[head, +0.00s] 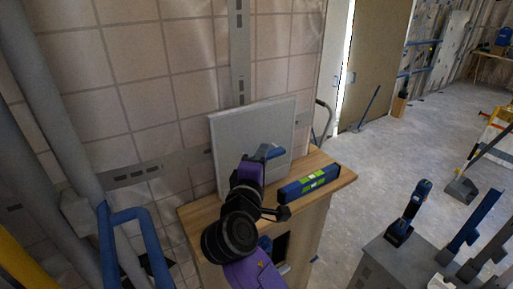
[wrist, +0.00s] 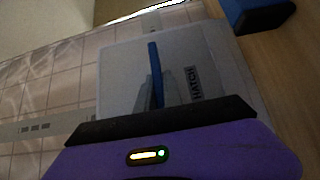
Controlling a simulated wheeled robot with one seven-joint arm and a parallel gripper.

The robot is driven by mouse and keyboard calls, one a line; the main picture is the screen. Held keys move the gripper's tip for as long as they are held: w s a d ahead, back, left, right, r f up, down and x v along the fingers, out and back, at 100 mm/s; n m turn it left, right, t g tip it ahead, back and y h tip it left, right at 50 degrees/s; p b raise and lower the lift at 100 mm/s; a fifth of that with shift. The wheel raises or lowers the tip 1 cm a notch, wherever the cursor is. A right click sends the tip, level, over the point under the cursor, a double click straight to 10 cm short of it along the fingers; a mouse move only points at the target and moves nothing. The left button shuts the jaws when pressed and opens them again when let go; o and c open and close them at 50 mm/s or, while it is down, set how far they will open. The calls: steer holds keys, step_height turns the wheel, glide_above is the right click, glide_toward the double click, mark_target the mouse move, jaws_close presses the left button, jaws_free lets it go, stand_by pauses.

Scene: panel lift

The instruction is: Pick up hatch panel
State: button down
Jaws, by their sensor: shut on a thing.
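The hatch panel (head: 225,130) is a pale grey flat panel. It stands nearly upright on a wooden cabinet top, close to the tiled wall. It has a blue bar handle (head: 268,151) on its front. In the wrist view the panel (wrist: 120,75) carries the word HATCH, and its blue handle (wrist: 155,75) runs up the middle. My gripper (head: 264,158) is at the handle, in front of the panel, and shut on it. The fingertips are largely hidden in the head view by my wrist. I cannot tell whether the panel's bottom edge touches the top.
A blue spirit level (head: 308,184) lies on the wooden top (head: 195,213) just right of my arm. Blue pipes (head: 128,217) stand at the left. A grey cabinet (head: 385,268) with a blue drill (head: 409,213) stands at the right. Open floor lies behind it.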

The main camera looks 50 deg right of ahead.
steer(key=shift+r, duration=0.15)
step_height(320, 180, up, 18)
stand_by(0.7)
stand_by(0.7)
